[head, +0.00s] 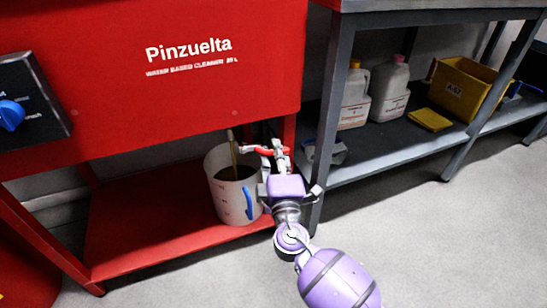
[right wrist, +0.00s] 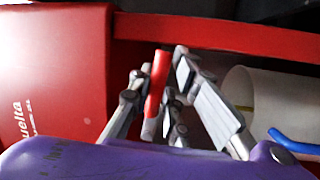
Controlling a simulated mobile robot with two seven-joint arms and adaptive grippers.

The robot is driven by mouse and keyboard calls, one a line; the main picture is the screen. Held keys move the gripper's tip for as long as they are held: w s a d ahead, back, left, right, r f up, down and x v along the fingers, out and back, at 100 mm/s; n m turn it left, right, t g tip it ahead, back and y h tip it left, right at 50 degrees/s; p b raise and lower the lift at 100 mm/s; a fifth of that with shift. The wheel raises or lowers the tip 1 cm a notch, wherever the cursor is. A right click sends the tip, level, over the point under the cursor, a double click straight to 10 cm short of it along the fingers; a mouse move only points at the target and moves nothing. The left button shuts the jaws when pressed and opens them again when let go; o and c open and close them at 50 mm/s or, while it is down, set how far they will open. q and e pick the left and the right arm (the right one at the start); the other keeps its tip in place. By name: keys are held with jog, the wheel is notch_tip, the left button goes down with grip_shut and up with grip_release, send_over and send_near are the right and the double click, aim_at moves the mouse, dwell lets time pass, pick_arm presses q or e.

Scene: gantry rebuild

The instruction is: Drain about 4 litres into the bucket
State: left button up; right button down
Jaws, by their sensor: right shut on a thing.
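The white bucket (head: 228,200) stands upright on the red lower shelf under the red cleaner tank (head: 150,60). It has a blue handle (head: 249,204) on its right side, and dark liquid (head: 236,173) lies inside. A brownish stream (head: 233,148) falls from under the tank into it. My right gripper (head: 273,152) is beside and above the bucket's right rim, shut on a red lever (head: 264,153). In the right wrist view the red lever (right wrist: 158,82) stands between the fingers, and the bucket (right wrist: 270,100) is at the right. The left gripper is not in view.
A grey bench (head: 400,115) at the right holds two white jugs (head: 390,92), a yellow box (head: 463,88) and a yellow pad (head: 429,119). A panel with a blue knob (head: 12,115) is at the left. The floor in front is clear.

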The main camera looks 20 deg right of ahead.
jog(key=shift+d+r+n+t, duration=0.2)
jog(key=shift+r+n+t, duration=0.2)
jog(key=shift+r+n, duration=0.55)
jog(key=shift+r, duration=0.15)
jog(key=c, duration=1.8)
grip_release()
jog(key=shift+o, duration=0.2)
jog(key=shift+s+a+f+y, duration=0.2)
jog(key=shift+s+f+y, duration=0.1)
jog(key=shift+s+f, duration=0.1)
jog(key=v, duration=1.1)
jog(key=shift+r, duration=0.2)
jog(key=shift+s, duration=0.15)
